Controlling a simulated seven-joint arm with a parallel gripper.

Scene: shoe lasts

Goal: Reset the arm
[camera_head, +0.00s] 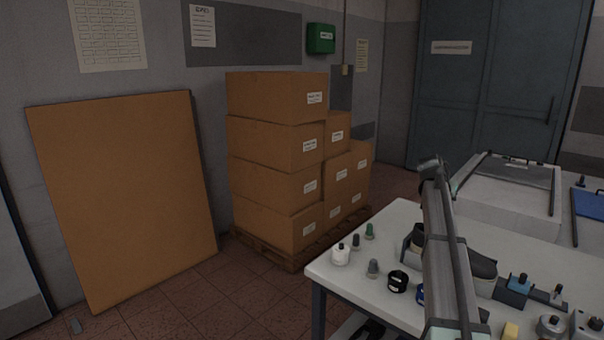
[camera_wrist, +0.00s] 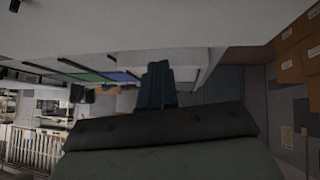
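My gripper (camera_wrist: 158,66) shows in the wrist view as a dark, narrow pair of fingers close together at the middle of its wide body. They look shut, with nothing seen between them, and point out over the room, clear of any object. In the head view my grey arm rises in front of the white table (camera_head: 345,272); I cannot make out the fingertips there. A dark shoe-like form (camera_head: 482,264) lies on the table, partly hidden behind my arm.
Small bottles and knobs, among them a white jar (camera_head: 341,255) and a black round pot (camera_head: 398,282), stand at the table's left. Stacked cartons (camera_head: 278,155) stand on a pallet behind.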

